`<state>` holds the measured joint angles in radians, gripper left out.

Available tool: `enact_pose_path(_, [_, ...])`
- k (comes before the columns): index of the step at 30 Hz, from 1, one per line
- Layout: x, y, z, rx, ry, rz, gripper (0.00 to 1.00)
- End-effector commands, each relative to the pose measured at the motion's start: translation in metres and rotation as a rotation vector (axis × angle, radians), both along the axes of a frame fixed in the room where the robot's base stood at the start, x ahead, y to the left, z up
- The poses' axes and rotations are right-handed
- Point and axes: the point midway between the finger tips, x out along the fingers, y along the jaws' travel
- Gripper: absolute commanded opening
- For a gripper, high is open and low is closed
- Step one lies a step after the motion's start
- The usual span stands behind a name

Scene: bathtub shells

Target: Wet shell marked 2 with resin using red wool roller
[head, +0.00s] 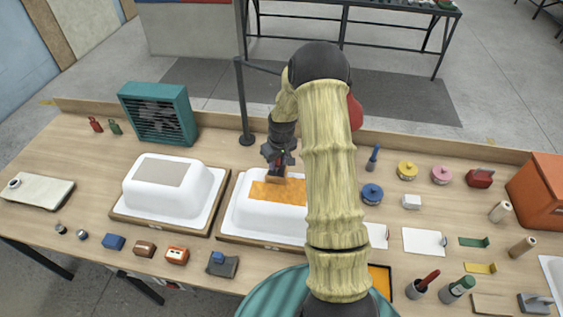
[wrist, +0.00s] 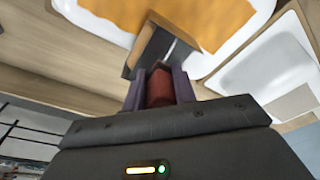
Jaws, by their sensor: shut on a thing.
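Two white upturned tub shells stand on wooden boards. The left shell (head: 205,190) has a grey-beige patch on top. The middle shell (head: 238,217) has an orange patch (head: 292,192) on top, and my arm hides its right part. I cannot read a number on either. My gripper (head: 278,160) is above the middle shell, shut on the red handle (wrist: 160,90) of a tool. The tool's brownish head (wrist: 146,50) is at the edge of the orange patch, which also shows in the wrist view (wrist: 190,15). I cannot tell whether it touches.
A teal fan box (head: 158,112) and a black post (head: 243,105) stand behind the shells. Several small blocks lie along the front edge. Right of my arm are lidded tins (head: 407,170), white sheets (head: 424,241), a cup with a red-handled tool (head: 423,284) and an orange box (head: 538,195).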

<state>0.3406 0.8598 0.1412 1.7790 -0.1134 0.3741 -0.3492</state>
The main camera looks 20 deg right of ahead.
Motion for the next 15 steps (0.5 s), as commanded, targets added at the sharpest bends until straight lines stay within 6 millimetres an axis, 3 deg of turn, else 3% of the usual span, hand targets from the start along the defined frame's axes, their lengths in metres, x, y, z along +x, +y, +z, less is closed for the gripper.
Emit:
enact_pose_path(7, [0.008,0.016,-0.003,0.002,0.005,0.002,0.09])
enact_pose_path(15, [0.009,0.017,-0.002,0.002,0.004,0.001,0.09])
